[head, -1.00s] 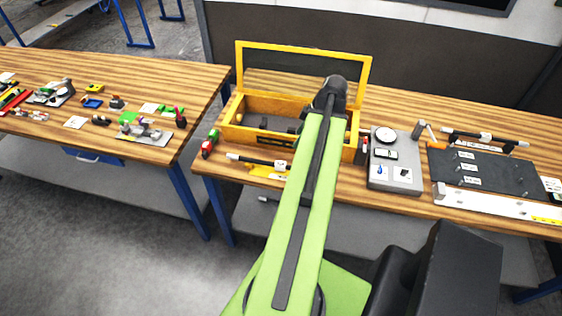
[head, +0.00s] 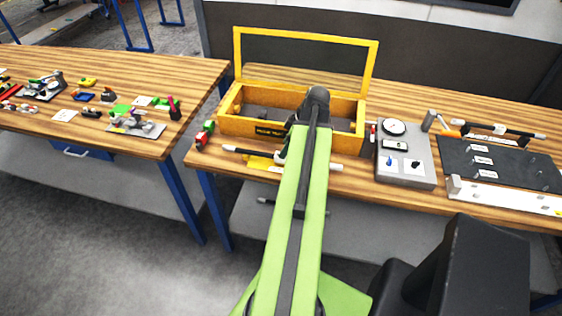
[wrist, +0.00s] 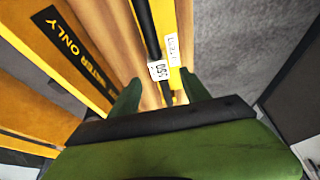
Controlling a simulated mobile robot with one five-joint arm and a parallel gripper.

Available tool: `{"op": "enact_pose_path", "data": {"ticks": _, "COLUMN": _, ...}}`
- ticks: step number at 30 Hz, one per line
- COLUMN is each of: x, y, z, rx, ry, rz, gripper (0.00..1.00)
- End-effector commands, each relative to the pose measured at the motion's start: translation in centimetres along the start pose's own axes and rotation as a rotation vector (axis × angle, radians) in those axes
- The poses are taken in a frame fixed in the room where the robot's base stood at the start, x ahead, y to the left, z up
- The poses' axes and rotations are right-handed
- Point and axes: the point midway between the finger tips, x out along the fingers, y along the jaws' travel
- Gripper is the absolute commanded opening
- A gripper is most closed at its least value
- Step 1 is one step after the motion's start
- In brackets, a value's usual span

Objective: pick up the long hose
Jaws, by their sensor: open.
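A long black hose (head: 250,153) with white ends lies along the front of the wooden table, before the yellow-framed box. My arm hides its middle in the head view, and a white end piece shows to the right of the arm. In the wrist view a black hose (wrist: 146,28) with a white label runs down between the fingertips, beside a yellow strip (wrist: 167,18). My gripper (wrist: 158,92) is open, its green fingers on either side of the hose's line. Contact cannot be told. In the head view my arm mostly hides the gripper.
The open yellow box (head: 235,124) stands just behind the hose. A grey instrument block (head: 408,172) and a dark panel (head: 515,172) are to the right. Another black hose with white ends (head: 500,129) lies behind the panel. Small red and green parts (head: 204,135) stand left.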

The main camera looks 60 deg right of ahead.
Motion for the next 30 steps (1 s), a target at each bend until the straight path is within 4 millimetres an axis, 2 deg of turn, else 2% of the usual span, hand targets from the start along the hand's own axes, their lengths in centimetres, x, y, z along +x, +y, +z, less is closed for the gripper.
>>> {"op": "enact_pose_path", "data": {"ticks": 1, "x": 1.4, "y": 0.0, "z": 0.3, "rx": -0.001, "ry": 0.0, "rz": 0.0, "gripper": 0.55}}
{"op": "enact_pose_path", "data": {"ticks": 6, "x": 4.4, "y": 0.1, "z": 0.6, "rx": 0.0, "ry": 0.0, "rz": 0.0, "gripper": 0.55}}
{"op": "enact_pose_path", "data": {"ticks": 14, "x": 4.4, "y": 0.1, "z": 0.2, "rx": 0.001, "ry": 0.0, "rz": 0.0, "gripper": 0.55}}
{"op": "enact_pose_path", "data": {"ticks": 17, "x": 4.4, "y": 0.1, "z": 0.2, "rx": 0.001, "ry": 0.0, "rz": 0.0, "gripper": 0.44}}
{"op": "enact_pose_path", "data": {"ticks": 27, "x": 4.4, "y": 0.1, "z": 0.3, "rx": 0.002, "ry": 0.0, "rz": 0.001, "gripper": 0.0}}
{"op": "enact_pose_path", "data": {"ticks": 30, "x": 4.4, "y": 0.1, "z": 0.3, "rx": 0.002, "ry": 0.0, "rz": 0.001, "gripper": 0.0}}
